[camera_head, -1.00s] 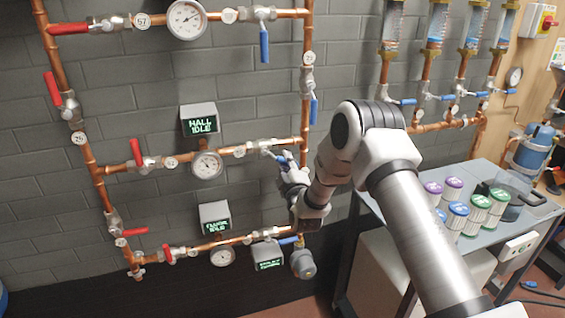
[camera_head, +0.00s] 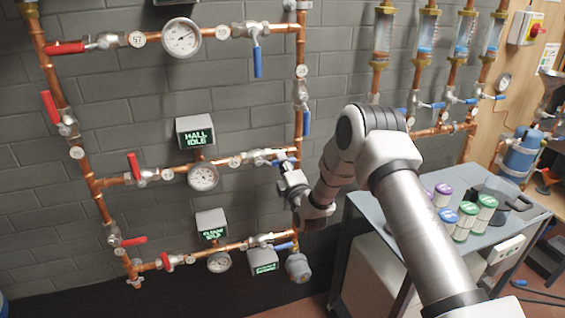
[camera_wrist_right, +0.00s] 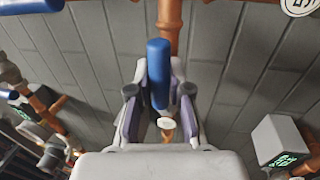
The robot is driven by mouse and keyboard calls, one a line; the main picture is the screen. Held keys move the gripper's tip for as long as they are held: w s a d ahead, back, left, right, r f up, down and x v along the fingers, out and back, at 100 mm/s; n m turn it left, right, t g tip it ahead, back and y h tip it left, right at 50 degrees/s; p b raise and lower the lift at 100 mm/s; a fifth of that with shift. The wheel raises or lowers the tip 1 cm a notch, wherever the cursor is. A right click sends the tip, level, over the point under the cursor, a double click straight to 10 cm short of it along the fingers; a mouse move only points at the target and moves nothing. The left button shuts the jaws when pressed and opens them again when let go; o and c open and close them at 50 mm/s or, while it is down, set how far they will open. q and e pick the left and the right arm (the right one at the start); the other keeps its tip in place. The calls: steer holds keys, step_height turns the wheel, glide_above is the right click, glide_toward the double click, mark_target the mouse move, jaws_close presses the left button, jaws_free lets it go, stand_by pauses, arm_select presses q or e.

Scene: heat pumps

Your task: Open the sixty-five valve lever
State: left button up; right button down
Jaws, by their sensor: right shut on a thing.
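A blue valve lever (camera_wrist_right: 158,75) stands between the two fingers of my right gripper in the right wrist view. The right gripper (camera_head: 285,164) is shut on it at the right end of the middle copper pipe. In the head view the gripper hides most of this lever. A small pale tag (camera_wrist_right: 166,123) shows behind the fingers in the wrist view, but its number is not readable, so I cannot confirm sixty-five. My left gripper is not in view.
Other blue levers hang on the top pipe (camera_head: 257,58) and right vertical pipe (camera_head: 306,122). Red levers (camera_head: 134,166) line the left side. A grey sensor box (camera_head: 195,132) is above the middle gauge (camera_head: 203,177). A table (camera_head: 377,240) with coloured-lid jars stands right.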

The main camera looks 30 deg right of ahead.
steer(key=shift+r, duration=0.15)
steer(key=c, duration=1.1)
jaws_free()
steer(key=shift+s, duration=0.1)
steer(key=v, duration=1.1)
steer(key=shift+s+a+f, duration=0.15)
steer(key=shift+s+f, duration=0.1)
steer(key=shift+s, duration=0.1)
steer(key=shift+f, duration=0.1)
